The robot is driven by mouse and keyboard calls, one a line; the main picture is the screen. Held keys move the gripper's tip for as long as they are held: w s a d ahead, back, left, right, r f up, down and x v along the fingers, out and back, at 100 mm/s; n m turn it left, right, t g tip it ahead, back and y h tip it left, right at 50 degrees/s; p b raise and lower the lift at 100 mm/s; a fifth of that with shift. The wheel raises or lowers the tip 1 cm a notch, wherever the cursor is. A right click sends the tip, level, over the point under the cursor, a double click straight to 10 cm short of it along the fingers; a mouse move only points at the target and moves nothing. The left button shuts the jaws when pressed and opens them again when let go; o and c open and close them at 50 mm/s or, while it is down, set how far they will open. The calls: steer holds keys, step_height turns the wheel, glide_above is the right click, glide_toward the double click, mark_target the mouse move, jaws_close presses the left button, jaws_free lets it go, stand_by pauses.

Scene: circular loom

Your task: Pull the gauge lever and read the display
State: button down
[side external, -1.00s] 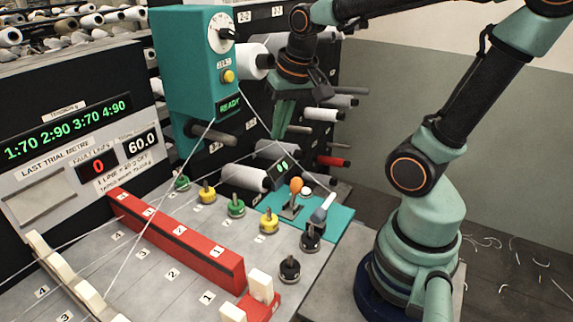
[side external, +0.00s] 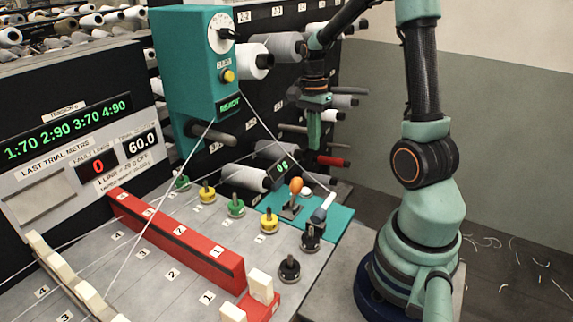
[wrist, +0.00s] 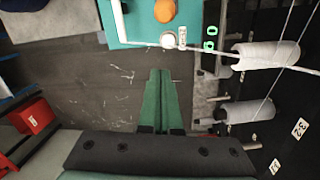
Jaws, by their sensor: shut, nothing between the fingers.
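The gauge lever, with an orange knob (side external: 296,186), stands on a teal plate (side external: 338,222) at the right end of the work table. A small dark display (side external: 281,169) with green digits, too small to read surely, sits behind it. A white button (side external: 306,193) is beside the lever. My gripper (side external: 314,147) points down, shut and empty, above and behind the plate, apart from the lever. In the wrist view, the shut green fingers (wrist: 159,72) show over dark floor; the orange knob (wrist: 165,10), white button (wrist: 168,40) and display (wrist: 210,38) lie beyond the tips.
A teal box (side external: 190,70) with a dial, yellow button and READY sign stands at back. Yarn spools (side external: 255,62) on a dark rack are close behind my gripper. A thread runs down to the plate. Black, yellow and green knobs (side external: 269,222) stand in front.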

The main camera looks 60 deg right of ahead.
mark_target(295, 192)
steer(key=a+f, duration=0.1)
steer(key=f, duration=0.2)
steer(key=a+f, duration=0.1)
steer(key=f, duration=0.1)
steer(key=a+f, duration=0.1)
steer(key=f, duration=0.2)
steer(key=shift+a+f, duration=0.35)
steer(key=shift+w+a+r, duration=0.1)
steer(key=shift+a+r, duration=0.15)
steer(key=shift+a, duration=0.25)
